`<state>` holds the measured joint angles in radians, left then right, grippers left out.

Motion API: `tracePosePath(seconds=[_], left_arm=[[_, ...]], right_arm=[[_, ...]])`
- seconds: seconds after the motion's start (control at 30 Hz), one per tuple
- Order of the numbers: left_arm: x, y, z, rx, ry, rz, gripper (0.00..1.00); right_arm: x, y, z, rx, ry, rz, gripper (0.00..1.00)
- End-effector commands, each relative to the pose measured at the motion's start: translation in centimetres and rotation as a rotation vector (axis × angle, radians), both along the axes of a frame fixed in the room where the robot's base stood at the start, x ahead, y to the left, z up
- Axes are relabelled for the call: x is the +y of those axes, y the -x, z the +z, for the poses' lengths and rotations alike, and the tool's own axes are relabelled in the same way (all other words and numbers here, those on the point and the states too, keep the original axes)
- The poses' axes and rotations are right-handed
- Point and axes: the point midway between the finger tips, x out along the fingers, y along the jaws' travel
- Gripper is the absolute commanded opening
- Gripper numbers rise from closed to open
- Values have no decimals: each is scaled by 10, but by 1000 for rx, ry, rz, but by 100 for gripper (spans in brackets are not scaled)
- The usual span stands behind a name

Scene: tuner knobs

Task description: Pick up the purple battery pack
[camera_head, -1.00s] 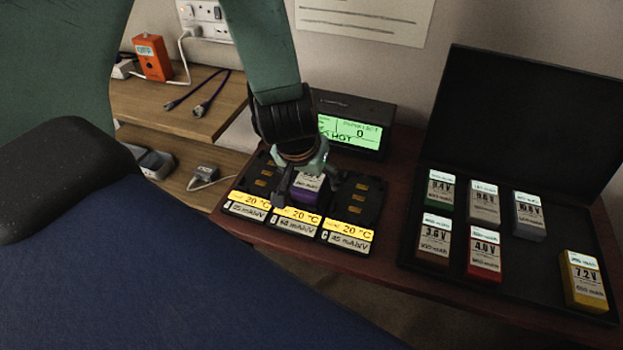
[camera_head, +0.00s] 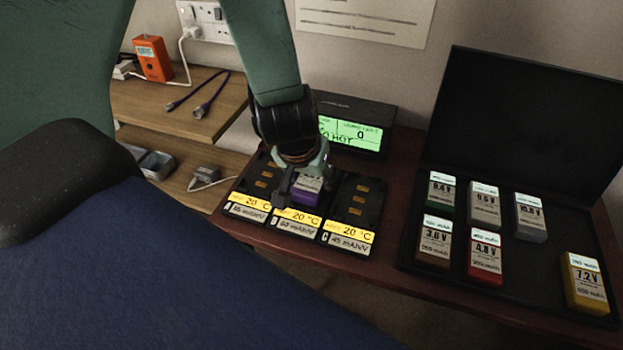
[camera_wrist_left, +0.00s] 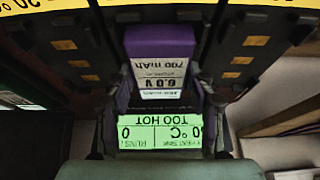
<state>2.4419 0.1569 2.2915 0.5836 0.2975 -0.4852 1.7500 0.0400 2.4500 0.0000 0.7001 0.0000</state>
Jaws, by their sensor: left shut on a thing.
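The purple battery pack (camera_head: 308,189) is at the middle bay of the three-bay charger (camera_head: 362,205), partly hidden by my left gripper. In the left wrist view the pack (camera_wrist_left: 160,70) shows a white label reading 6.0 V and 700 mAh, upside down. My left gripper (camera_head: 298,182) points down over the middle bay and is shut on the pack; its fingers (camera_wrist_left: 165,105) lie on both sides of it in the wrist view. I cannot tell whether the pack is clear of the bay floor. My right gripper is not in view.
A green-lit display (camera_head: 352,132) reading HOT stands behind the charger. An open black case (camera_head: 550,270) with several labelled packs is at the right. A wooden shelf (camera_head: 215,115) with cables and an orange device (camera_head: 153,58) is at the left. The outer charger bays are empty.

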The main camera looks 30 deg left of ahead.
Motion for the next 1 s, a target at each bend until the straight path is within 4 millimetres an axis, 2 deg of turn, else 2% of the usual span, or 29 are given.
tracePosePath(seconds=[0.17, 0.7, 1.0], left_arm=[[0, -1, 6, -2, 0, 0, 16], [0, 0, 83, -1, 0, 0, 16], [0, 0, 104, 0, 1, 0, 16]], right_arm=[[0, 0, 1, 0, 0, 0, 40], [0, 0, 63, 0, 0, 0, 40], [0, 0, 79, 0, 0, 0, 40]])
